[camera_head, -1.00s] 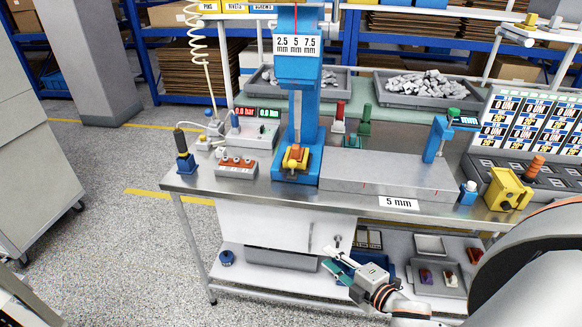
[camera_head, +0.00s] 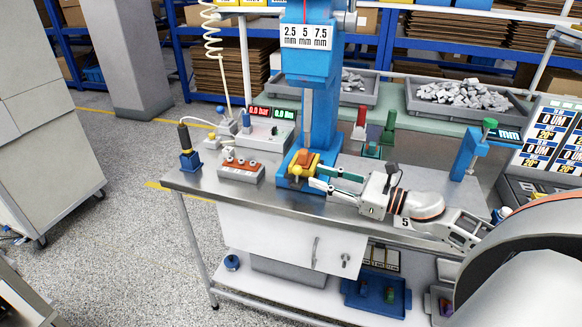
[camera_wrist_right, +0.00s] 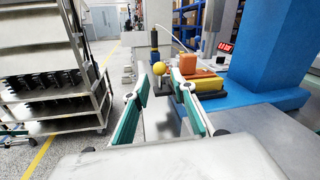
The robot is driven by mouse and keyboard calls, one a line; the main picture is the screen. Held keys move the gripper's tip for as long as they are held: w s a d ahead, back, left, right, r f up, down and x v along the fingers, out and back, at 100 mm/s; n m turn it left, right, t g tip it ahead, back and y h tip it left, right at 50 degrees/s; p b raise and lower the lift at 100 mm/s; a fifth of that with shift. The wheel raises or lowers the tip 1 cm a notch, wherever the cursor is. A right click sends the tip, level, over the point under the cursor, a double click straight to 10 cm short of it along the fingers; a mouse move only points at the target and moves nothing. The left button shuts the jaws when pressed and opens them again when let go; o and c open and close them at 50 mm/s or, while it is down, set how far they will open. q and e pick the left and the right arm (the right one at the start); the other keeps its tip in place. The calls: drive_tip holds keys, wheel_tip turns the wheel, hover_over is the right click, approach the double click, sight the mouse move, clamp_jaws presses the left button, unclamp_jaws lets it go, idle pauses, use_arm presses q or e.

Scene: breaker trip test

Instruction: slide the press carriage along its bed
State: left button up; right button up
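The press carriage, an orange and yellow block (camera_head: 305,160), sits on the blue bed at the foot of the blue press (camera_head: 310,70). Its yellow ball knob (camera_head: 295,171) faces my side. My right gripper (camera_head: 322,178) is open just right of the carriage, low over the bench, its teal-padded fingers pointing left at it. In the right wrist view the knob (camera_wrist_right: 158,68) appears between the open fingertips (camera_wrist_right: 161,84) and beyond them, with the orange carriage block (camera_wrist_right: 197,80) to its right. I see no contact. My left gripper is not in view.
A red-topped switch box (camera_head: 241,170) and a dark-handled blue post (camera_head: 188,150) stand left of the press. A gauge box (camera_head: 268,127) is behind. The digital gauge stand (camera_head: 467,150) is right.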

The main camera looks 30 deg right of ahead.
sight(297, 170)
drive_tip(key=shift+p+x, duration=0.65)
drive_tip(key=shift+x, duration=3.2)
drive_tip(key=shift+a, duration=0.1)
drive_tip(key=shift+c, duration=0.4)
drive_tip(key=shift+s, duration=0.1)
clamp_jaws()
